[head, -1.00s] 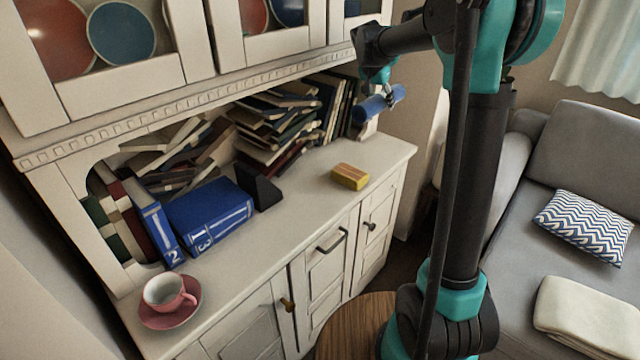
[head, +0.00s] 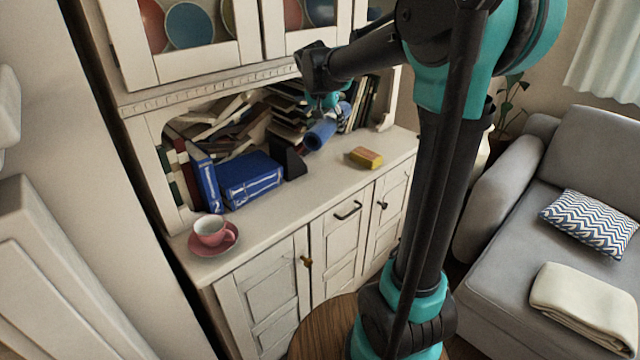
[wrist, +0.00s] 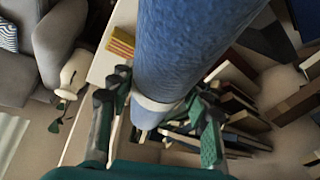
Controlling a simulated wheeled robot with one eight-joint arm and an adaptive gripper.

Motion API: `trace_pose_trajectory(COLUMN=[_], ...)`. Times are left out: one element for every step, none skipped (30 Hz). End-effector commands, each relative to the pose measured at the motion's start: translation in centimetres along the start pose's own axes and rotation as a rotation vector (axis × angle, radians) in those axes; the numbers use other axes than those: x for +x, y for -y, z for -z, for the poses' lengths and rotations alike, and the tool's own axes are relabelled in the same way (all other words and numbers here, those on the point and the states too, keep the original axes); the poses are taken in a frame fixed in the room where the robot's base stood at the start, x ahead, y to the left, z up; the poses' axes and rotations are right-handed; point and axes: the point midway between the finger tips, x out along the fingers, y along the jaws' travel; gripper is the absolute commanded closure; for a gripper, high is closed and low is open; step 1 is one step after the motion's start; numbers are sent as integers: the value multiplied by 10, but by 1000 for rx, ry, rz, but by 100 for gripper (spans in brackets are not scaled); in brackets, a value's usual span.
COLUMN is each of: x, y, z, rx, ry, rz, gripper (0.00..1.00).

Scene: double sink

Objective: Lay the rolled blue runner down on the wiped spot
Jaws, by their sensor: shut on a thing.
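The rolled blue runner (head: 319,134) is held by my gripper (head: 328,107) above the cabinet top, in front of the heaped books. In the wrist view the runner (wrist: 190,45) is a thick blue roll with a pale band (wrist: 157,103) around it, and the fingers of my gripper (wrist: 160,112) are closed on it from both sides near that band. The white counter (head: 323,188) lies below it. A yellow and orange sponge (head: 366,157) rests on the counter to the right of the runner. I cannot make out a wiped spot on the counter.
Books (head: 225,118) are heaped behind. A pink cup (head: 211,230) on a saucer stands at the front left. The counter between cup and sponge is mostly clear.

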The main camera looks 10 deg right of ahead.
Motion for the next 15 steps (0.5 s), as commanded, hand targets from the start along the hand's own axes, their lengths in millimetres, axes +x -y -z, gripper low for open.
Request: trace_pose_trajectory(x=[8,14,22,28,35,44,50,56,64,70,77,85,91,97,104], y=[0,0,0,1,1,1,1,1,1,1,1,1,1,1,2], z=[-4,-8,-12,-16,-20,-25,-28,-32,-36,-40,-44,-48,-52,-55,-59], rx=[0,0,0,0,0,0,0,0,0,0,0,0,0,0,0], ry=[0,0,0,0,0,0,0,0,0,0,0,0,0,0,0], rz=[0,0,0,0,0,0,0,0,0,0,0,0,0,0,0], gripper=[88,88,88,88,88,88,88,88,88,88,88,88,88,88,88])
